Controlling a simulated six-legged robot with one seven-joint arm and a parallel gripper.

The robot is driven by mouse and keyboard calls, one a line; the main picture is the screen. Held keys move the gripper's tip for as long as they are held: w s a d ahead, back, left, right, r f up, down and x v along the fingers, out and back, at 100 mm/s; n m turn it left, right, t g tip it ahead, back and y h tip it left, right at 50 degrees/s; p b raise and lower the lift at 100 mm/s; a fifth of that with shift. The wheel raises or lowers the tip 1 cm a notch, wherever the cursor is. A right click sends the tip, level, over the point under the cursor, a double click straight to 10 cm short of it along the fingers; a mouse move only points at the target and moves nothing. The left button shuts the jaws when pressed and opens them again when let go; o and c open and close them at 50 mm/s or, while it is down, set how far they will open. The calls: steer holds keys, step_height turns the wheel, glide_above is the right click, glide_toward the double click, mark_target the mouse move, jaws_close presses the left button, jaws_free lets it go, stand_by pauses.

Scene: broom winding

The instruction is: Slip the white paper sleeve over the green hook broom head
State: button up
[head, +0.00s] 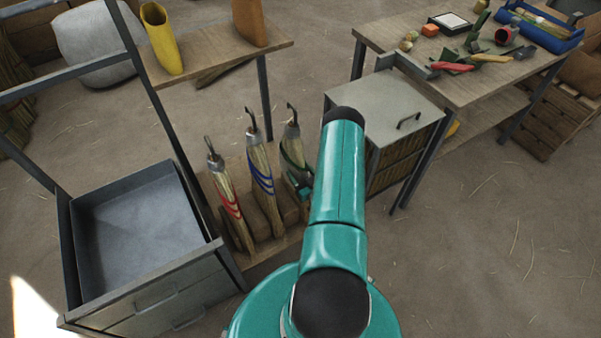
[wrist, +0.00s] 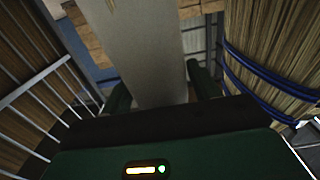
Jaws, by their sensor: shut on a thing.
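My gripper (wrist: 158,88) is shut on a pale, flat-sided piece that looks like the white paper sleeve (wrist: 155,45); it stands between the two dark green fingers in the wrist view. In the head view the green-banded broom head (head: 292,150) is the rightmost of three, upright with a dark hook on top. My gripper (head: 303,188) is low against its right side, partly hidden by my arm. I cannot make out the sleeve in the head view, nor tell whether any of the broom head is inside it.
The blue-banded broom head (head: 260,165) stands just left of the green one and fills the right of the wrist view (wrist: 270,45). The red-banded one (head: 226,190) is further left. A grey cabinet (head: 390,110) stands close on the right, a metal tray (head: 140,235) at left.

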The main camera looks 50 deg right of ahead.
steer(key=shift+f, duration=0.75)
steer(key=o, duration=1)
steer(key=shift+o, duration=0.2)
steer(key=v, duration=1.4)
